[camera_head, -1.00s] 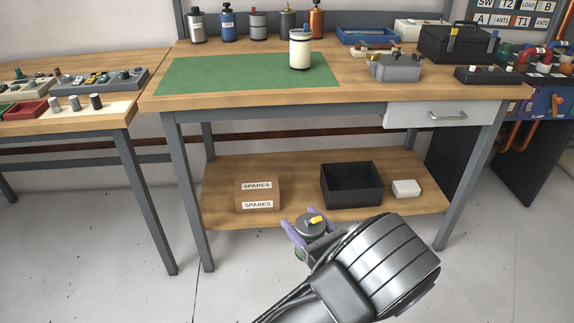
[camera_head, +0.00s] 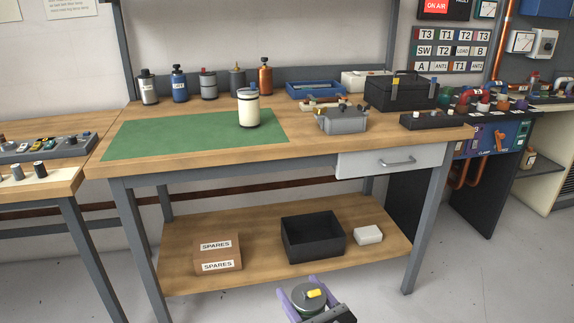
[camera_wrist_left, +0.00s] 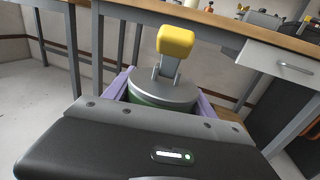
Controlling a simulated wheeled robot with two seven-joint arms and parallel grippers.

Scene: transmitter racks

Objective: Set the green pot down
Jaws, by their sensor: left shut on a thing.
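The green pot (camera_head: 308,300) has a grey lid with a yellow tab on top. It is at the bottom edge of the head view, in front of the workbench's lower shelf. My left gripper (camera_head: 298,286) is shut on it, one purple finger on each side. In the left wrist view the pot (camera_wrist_left: 163,92) shows its grey lid, a strip of green side and the upright yellow tab, roughly upright between the fingers; its lower part is hidden by the gripper body. My right gripper is in neither view.
The workbench (camera_head: 220,161) carries a green mat (camera_head: 180,135) with a cream canister (camera_head: 248,108) near its right end. Several canisters line the back. A grey box (camera_head: 343,120) stands right of the mat. The lower shelf holds a SPARES box (camera_head: 217,254) and a black bin (camera_head: 313,237). The mat's left part is clear.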

